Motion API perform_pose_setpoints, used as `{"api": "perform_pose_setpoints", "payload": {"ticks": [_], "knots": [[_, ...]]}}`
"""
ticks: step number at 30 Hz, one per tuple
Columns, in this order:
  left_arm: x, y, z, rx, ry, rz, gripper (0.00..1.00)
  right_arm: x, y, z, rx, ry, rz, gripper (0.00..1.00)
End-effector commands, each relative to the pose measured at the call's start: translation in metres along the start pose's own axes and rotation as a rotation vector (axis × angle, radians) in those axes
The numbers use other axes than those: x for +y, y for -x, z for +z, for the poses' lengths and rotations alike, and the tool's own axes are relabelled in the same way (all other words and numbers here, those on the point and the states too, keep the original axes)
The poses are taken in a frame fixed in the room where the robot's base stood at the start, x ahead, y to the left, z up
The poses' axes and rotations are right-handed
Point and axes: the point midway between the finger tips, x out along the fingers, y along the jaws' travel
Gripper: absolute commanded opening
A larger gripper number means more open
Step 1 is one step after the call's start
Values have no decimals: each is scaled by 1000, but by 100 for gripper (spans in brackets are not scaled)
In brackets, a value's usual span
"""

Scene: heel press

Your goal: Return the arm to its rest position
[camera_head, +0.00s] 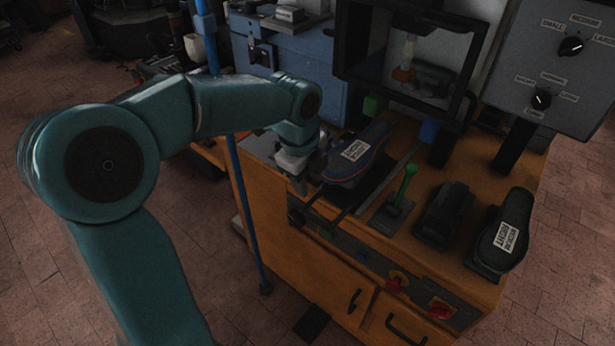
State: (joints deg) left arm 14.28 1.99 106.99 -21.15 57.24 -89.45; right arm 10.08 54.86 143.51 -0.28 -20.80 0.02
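My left arm (160,120) is teal and reaches in from the left, stretched out over the wooden bench. My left gripper (300,182) points down at the bench's left front edge, just left of a dark blue shoe (338,172) with a white label. I cannot tell whether its fingers are apart or closed, or whether they touch the shoe. My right arm and gripper are not in view.
The wooden bench (262,215) carries a green-handled lever (404,185), a dark block (443,212) and a labelled black sole-shaped piece (502,235). A framed press (405,55) and grey dial panel (560,60) stand behind. A blue pole (243,200) rises left of the bench.

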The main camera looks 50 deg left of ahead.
Motion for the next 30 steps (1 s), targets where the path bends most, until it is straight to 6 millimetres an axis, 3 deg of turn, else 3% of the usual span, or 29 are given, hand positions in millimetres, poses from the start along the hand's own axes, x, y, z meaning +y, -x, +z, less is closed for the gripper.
{"api": "perform_pose_setpoints", "payload": {"ticks": [10, 13, 17, 20, 24, 27, 30], "knots": [[0, -1, 0, 0, 1, 0, 40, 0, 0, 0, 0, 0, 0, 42], [-1, -15, -8, 18, 29, 8, 40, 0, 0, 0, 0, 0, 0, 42], [0, -75, -47, 92, 185, 42, 40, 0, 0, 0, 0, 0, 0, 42], [16, -142, -94, 170, 411, 102, 40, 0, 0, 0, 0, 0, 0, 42], [68, -224, -160, 232, 812, 227, 40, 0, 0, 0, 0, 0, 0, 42], [118, -266, -194, 223, 1113, 317, 40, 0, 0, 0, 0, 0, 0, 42], [163, -289, -214, 183, 1365, 381, 40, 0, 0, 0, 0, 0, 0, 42]]}}
